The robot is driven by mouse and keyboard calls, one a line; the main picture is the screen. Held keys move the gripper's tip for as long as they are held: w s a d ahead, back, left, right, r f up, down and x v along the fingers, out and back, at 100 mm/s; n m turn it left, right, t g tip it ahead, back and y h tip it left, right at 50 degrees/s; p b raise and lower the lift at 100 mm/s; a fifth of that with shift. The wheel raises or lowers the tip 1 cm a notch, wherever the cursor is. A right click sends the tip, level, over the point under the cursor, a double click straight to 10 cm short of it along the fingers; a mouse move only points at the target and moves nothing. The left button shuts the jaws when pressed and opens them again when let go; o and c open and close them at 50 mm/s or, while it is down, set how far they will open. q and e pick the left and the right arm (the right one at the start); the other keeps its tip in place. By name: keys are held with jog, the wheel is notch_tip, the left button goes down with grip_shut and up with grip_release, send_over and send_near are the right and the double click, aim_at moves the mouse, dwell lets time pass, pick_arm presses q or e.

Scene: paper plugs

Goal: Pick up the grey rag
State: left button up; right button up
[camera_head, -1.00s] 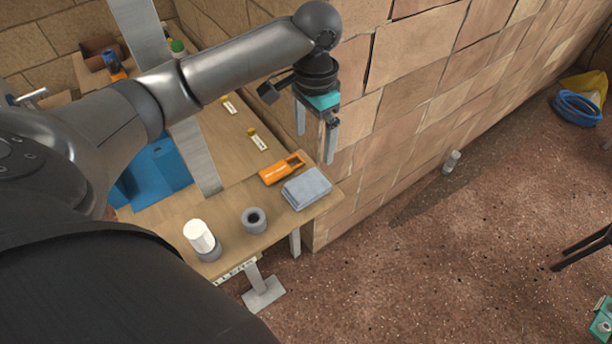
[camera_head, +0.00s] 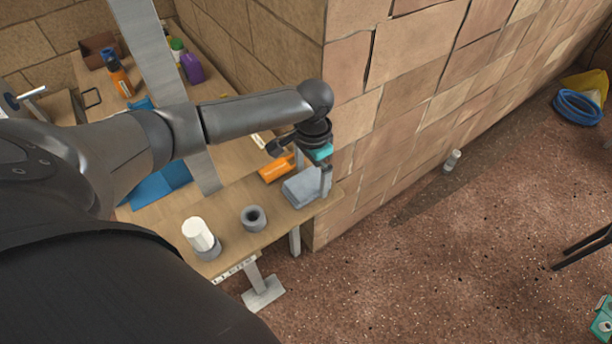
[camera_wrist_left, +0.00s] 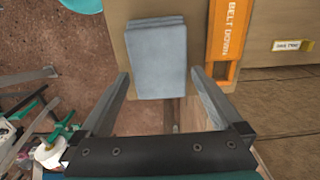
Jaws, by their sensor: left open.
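The grey rag (camera_head: 299,189) lies folded flat on the wooden bench near its right front corner. In the left wrist view the rag (camera_wrist_left: 157,62) shows as a grey-blue folded rectangle just beyond and between the two fingers. My left gripper (camera_head: 312,176) is open and has come down over the rag, with one finger at its right edge. In the wrist view the left gripper (camera_wrist_left: 160,92) has nothing between its fingers at their near part. The arm and hand hide part of the rag's back edge in the head view. My right gripper is not in view.
A grey ring (camera_head: 254,218) and a white cylinder (camera_head: 198,234) stand to the left on the bench (camera_head: 228,249). A stone wall (camera_head: 400,110) rises behind. The floor to the right is mostly open.

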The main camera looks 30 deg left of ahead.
pick_arm(q)
jog(key=shift+f, duration=0.8)
jog(key=shift+c, duration=0.4)
jog(key=c, duration=1.1)
